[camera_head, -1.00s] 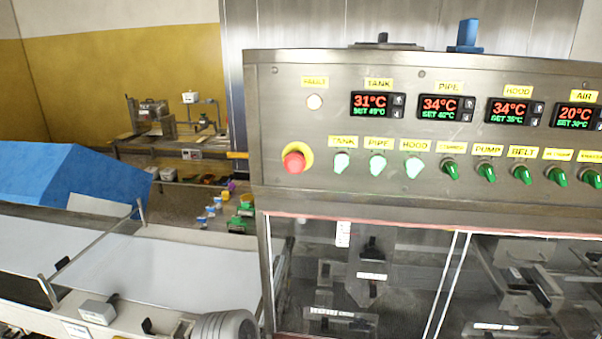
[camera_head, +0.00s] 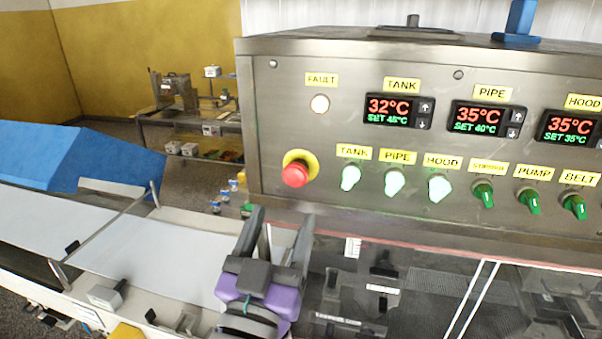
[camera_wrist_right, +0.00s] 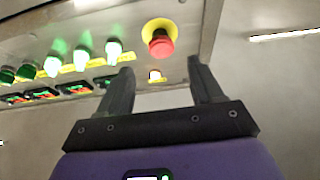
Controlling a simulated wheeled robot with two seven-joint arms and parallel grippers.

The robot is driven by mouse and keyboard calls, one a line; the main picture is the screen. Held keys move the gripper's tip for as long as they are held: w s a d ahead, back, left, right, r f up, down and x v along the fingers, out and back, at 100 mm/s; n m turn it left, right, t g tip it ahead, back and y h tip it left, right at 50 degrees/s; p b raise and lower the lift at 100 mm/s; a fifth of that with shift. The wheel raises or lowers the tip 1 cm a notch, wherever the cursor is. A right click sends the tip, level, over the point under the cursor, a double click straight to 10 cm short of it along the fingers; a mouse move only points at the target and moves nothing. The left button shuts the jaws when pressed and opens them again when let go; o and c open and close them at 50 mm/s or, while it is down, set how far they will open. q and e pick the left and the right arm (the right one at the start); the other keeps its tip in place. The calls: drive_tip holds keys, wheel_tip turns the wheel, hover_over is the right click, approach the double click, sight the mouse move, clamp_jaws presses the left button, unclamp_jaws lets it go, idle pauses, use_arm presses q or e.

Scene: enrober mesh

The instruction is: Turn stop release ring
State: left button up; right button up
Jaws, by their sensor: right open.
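The red stop button (camera_head: 295,175) sits in a yellow ring (camera_head: 294,154) at the left end of the steel control panel. Both also show in the right wrist view, the button (camera_wrist_right: 161,46) and the ring (camera_wrist_right: 157,24), beyond the fingertips. My right gripper (camera_head: 281,216), with a purple body, is open and empty below the stop button, its two fingers pointing up towards the panel. In the wrist view the open fingers (camera_wrist_right: 160,68) lie either side of the button's line, apart from it. My left gripper is not in view.
The panel carries a pale fault lamp (camera_head: 320,103), temperature displays (camera_head: 398,110) and a row of green switches (camera_head: 394,182) right of the button. Below are clear covers (camera_head: 420,290). A white belt (camera_head: 150,250) and blue hood (camera_head: 75,160) stand left.

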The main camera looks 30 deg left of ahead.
sight(293, 179)
drive_tip(key=p+x, duration=0.1)
drive_tip(key=x, duration=0.6)
drive_tip(key=shift+r, duration=0.2)
drive_tip(key=shift+c, duration=0.3)
drive_tip(key=c, duration=1)
